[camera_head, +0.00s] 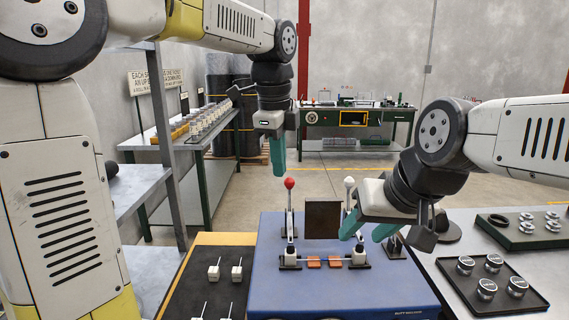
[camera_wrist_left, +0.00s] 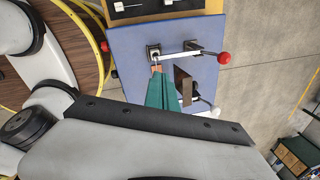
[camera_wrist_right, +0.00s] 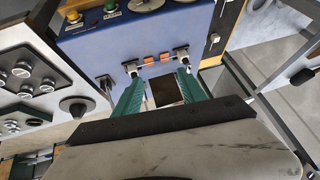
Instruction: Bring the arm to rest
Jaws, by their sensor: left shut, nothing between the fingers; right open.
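My left gripper (camera_head: 278,160) hangs above and behind the blue machine (camera_head: 262,285), its green fingers together and empty. In the left wrist view its fingers (camera_wrist_left: 160,92) point toward the machine. My right gripper (camera_head: 368,230) is over the machine's right part, fingers apart with nothing held. In the right wrist view its two fingers (camera_wrist_right: 157,92) are well spread, with the machine beyond. The machine carries a red-knobbed lever (camera_head: 289,184) and a white-knobbed lever (camera_head: 349,184), both upright. Two orange blocks (camera_head: 324,262) lie between its two clamps.
A black tray with metal pucks (camera_head: 490,290) stands right of the machine. A dark board with small white pieces (camera_head: 205,285) lies to its left. A grey shelf post (camera_head: 168,150) rises at the left. A green workbench (camera_head: 352,115) stands far back; the floor before it is clear.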

